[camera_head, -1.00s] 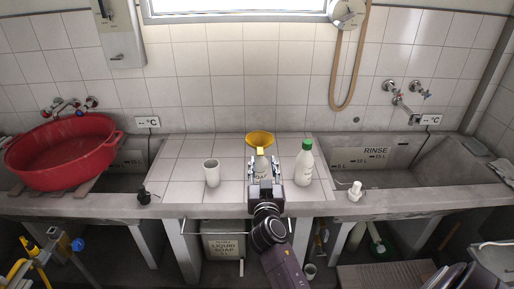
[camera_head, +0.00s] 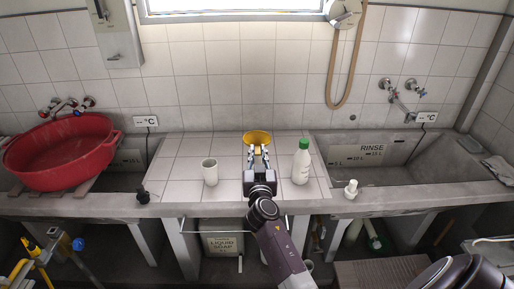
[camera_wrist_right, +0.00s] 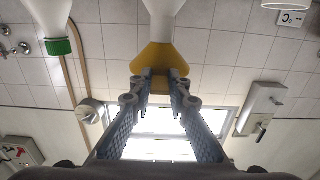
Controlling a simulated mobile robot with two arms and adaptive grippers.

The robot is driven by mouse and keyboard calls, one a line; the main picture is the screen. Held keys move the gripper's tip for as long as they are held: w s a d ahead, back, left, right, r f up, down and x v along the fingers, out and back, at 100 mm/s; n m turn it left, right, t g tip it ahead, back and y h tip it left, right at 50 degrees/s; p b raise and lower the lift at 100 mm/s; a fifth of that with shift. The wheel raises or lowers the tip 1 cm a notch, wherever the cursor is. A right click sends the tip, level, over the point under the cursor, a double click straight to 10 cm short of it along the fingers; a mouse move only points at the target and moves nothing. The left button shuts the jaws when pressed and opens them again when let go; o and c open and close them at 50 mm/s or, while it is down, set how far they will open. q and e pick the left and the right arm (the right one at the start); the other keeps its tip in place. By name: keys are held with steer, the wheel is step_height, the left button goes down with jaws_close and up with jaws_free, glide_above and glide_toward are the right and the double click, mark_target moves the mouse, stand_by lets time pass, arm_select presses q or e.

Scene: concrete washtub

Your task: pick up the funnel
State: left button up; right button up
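The yellow funnel (camera_head: 258,137) stands wide end up above the white bottle near the middle of the tiled counter. The bottle is mostly hidden by my right gripper in the head view. My right gripper (camera_head: 258,153) is in front of the funnel with its two fingers pointing at it. In the right wrist view, which looks upside down, the funnel (camera_wrist_right: 160,56) and the white bottle (camera_wrist_right: 162,12) lie just beyond the fingertips (camera_wrist_right: 160,76). A gap shows between the fingers, so the gripper looks open; contact is unclear. My left gripper is not in view.
A white bottle with a green cap (camera_head: 302,162) stands close right of my gripper. A white cup (camera_head: 210,172) stands to the left. Basins flank the counter; a red tub (camera_head: 62,152) sits over the left one. A tiled wall rises behind.

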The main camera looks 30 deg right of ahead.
jaws_close()
